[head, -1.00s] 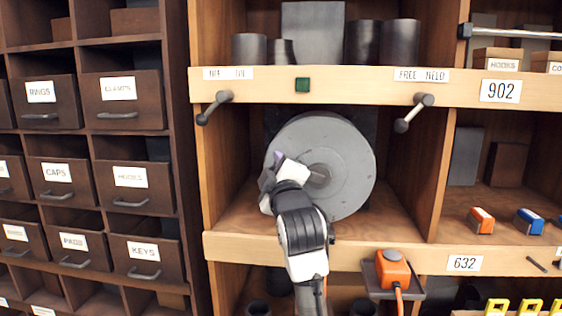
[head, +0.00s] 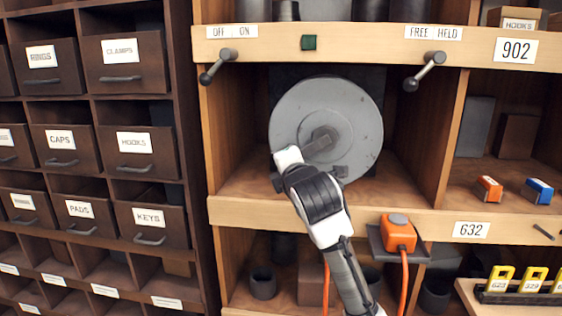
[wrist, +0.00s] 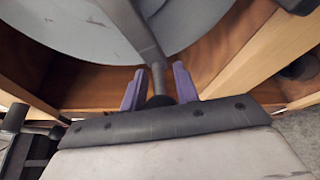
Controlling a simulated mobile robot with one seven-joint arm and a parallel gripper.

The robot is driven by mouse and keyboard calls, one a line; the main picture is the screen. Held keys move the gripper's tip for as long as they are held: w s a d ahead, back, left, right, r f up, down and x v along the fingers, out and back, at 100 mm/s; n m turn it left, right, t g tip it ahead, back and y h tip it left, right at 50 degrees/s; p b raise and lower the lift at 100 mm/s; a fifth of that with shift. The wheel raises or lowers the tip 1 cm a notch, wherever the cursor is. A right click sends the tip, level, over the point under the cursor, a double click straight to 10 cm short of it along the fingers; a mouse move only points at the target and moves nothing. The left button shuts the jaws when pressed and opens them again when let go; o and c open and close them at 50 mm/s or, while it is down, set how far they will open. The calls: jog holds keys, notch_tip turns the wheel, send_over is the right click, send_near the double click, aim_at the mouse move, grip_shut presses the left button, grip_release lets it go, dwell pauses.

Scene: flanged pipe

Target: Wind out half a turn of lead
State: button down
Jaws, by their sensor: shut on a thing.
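A large grey reel disc (head: 352,110) stands upright in the middle bay. A short grey crank arm (head: 320,142) on its hub points down and left. My gripper, hidden behind my own white wrist in the head view, is at the crank's outer end. In the wrist view the purple fingers of my gripper (wrist: 158,88) stand either side of the crank's thin handle (wrist: 158,78) and are shut on it. Left lever (head: 219,66) tilts down-left under the "OFF ON" label. Right lever (head: 424,71) tilts down-left under "FREE HELD".
Wooden side walls and the shelf edge (head: 250,214) bound the bay. An orange device (head: 398,234) with a cord sits on a small ledge below right. Labelled drawers (head: 140,150) fill the left.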

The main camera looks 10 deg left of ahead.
jog(key=shift+d+f+n+g, duration=0.3)
jog(key=shift+f+n, duration=0.3)
jog(key=shift+f, duration=0.05)
jog(key=c, duration=1.1)
grip_release()
jog(key=shift+r, duration=0.1)
jog(key=b+v, duration=0.2)
jog(key=v, duration=1.2)
jog(key=shift+a+b, duration=0.15)
jog(key=shift+b, duration=0.2)
